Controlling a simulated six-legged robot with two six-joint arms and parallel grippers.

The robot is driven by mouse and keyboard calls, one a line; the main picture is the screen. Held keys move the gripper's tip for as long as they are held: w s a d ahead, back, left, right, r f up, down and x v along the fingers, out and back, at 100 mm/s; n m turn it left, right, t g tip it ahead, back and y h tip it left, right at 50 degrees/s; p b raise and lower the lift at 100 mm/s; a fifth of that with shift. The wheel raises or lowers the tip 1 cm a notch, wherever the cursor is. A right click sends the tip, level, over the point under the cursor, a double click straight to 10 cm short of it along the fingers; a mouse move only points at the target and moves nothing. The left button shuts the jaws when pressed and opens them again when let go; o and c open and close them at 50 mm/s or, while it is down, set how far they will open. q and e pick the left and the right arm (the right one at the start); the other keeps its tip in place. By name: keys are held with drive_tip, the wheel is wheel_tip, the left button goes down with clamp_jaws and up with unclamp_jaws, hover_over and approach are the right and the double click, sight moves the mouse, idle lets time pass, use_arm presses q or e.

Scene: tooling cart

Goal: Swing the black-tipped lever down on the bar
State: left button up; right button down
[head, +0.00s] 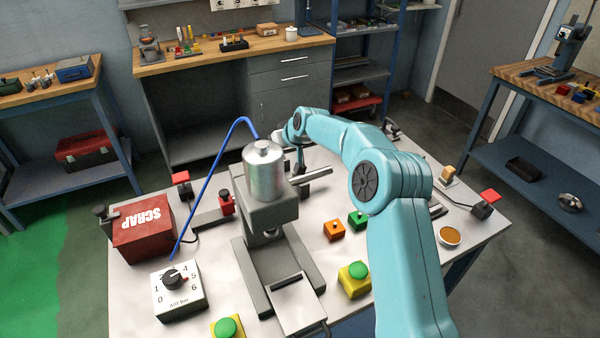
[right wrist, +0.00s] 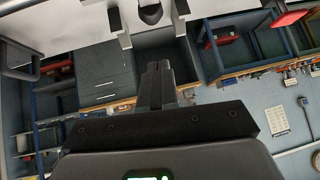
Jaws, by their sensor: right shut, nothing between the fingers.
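A grey bar (head: 209,217) lies on the table behind the press. A small red piece with a black top (head: 226,202) stands upright on it; I cannot tell for sure whether this is the black-tipped lever. The press frame hides part of the bar. My right gripper (head: 300,163) points down behind the press, beyond its silver cylinder, and is partly hidden by the press. In the right wrist view its fingers (right wrist: 157,75) are shut and empty. A dark rounded part (right wrist: 151,13) shows beyond the fingertips, too cropped to identify. My left gripper is out of view.
The press with its silver cylinder (head: 264,171) and side rod (head: 313,174) stands close to my right arm. A blue hose (head: 208,185) arches left of it. The SCRAP box (head: 144,228), dial box (head: 179,290) and green buttons (head: 358,270) occupy the near table.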

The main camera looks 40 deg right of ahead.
drive_tip(key=x, duration=0.4)
drive_tip(key=shift+s+d+f+b, duration=0.1)
drive_tip(key=shift+d+f+b, duration=0.05)
drive_tip(key=shift+d+b, duration=0.15)
drive_tip(key=shift+w+f+b, duration=0.3)
drive_tip(key=shift+f, duration=0.35)
drive_tip(key=shift+w+f+b, duration=0.25)
drive_tip(key=shift+w+f, duration=0.05)
drive_tip(key=shift+f, duration=0.4)
drive_tip(key=b+v, duration=0.4)
drive_tip(key=v, duration=1.2)
drive_tip(key=shift+s, duration=0.15)
